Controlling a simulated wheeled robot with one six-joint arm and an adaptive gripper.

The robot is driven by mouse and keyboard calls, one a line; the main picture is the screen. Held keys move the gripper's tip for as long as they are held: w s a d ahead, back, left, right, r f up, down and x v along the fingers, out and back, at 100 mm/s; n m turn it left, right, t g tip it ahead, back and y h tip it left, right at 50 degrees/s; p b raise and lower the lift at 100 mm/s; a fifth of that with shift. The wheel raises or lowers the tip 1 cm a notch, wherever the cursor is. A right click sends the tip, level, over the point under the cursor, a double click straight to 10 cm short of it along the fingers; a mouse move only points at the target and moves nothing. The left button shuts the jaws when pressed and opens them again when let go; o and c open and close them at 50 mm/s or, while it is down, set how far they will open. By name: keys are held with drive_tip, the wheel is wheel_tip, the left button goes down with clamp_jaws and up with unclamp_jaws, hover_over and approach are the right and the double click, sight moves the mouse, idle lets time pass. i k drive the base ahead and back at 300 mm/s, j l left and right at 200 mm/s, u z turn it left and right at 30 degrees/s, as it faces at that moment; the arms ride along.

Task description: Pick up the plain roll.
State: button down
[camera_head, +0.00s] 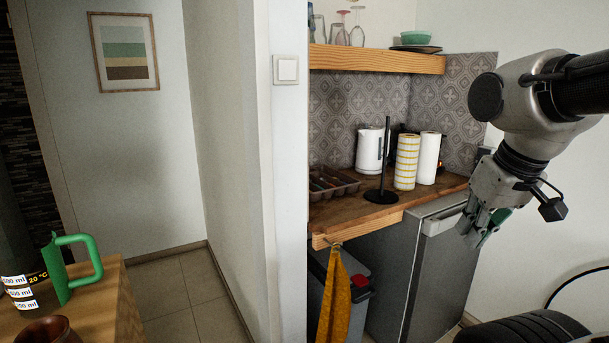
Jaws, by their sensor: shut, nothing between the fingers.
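The plain roll (428,158) is a white paper roll standing upright on the wooden counter (345,214), towards its right end. A yellow-and-white patterned roll (407,163) stands upright just left of it and slightly nearer. My gripper (474,236) is at the right, pointing down, in front of the grey fridge and lower in the picture than the rolls. It is shut and empty, apart from both rolls. The plain roll shows almost whole, with its left edge close to the patterned roll.
A black upright holder (385,165), a white kettle (369,149) and a cutlery tray (345,185) stand left of the rolls. A wooden shelf (375,59) with glasses and bowls hangs above. A yellow towel (336,296) hangs at the counter front. A green-handled jug (60,270) stands at lower left.

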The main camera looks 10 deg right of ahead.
sight(429, 140)
drive_tip(key=i+l+z, duration=0.25)
drive_tip(key=i+l, duration=0.5)
drive_tip(key=i+l+z, duration=0.25)
drive_tip(key=i+l, duration=0.4)
drive_tip(key=i, duration=0.15)
